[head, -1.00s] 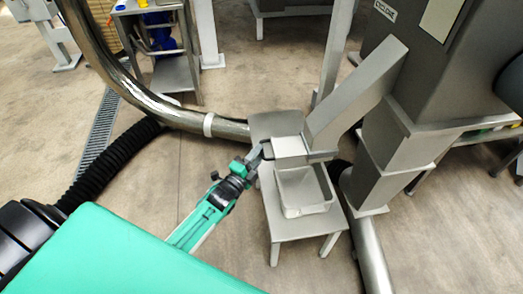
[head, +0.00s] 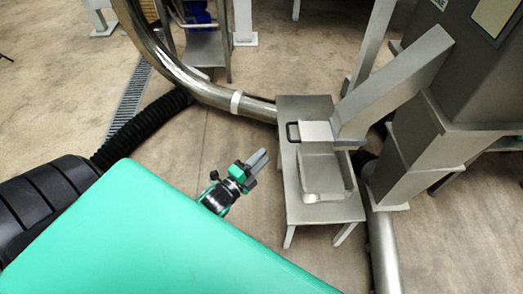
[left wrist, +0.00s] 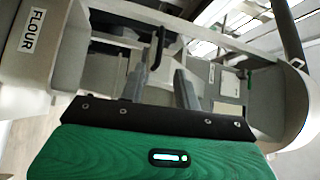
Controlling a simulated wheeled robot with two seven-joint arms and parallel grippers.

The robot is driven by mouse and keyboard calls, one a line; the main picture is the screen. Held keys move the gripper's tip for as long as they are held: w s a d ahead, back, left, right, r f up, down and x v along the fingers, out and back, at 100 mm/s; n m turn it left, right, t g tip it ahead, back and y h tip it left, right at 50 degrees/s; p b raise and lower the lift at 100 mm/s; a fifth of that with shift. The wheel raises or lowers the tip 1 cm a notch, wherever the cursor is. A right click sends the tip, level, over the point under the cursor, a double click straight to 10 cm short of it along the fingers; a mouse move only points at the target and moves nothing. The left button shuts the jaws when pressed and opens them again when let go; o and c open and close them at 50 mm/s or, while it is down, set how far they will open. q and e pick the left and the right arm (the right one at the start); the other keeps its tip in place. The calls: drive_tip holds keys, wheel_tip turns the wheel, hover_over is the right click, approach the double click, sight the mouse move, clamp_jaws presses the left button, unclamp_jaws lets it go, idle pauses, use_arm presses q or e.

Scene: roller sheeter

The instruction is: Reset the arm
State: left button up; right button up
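My left gripper (head: 259,162) is to the left of the small grey metal stand, apart from everything. In the left wrist view its two fingers (left wrist: 161,88) are spread with an empty gap between them. The black handle also shows in the left wrist view (left wrist: 158,45), beyond the fingers and not touched. My right gripper is in neither view.
The grey stand (head: 345,212) holds a shallow open tray (head: 323,176) under the chute (head: 392,88). A shiny curved pipe (head: 190,84) runs behind my gripper. A bin labelled FLOUR (left wrist: 33,32) shows in the left wrist view.

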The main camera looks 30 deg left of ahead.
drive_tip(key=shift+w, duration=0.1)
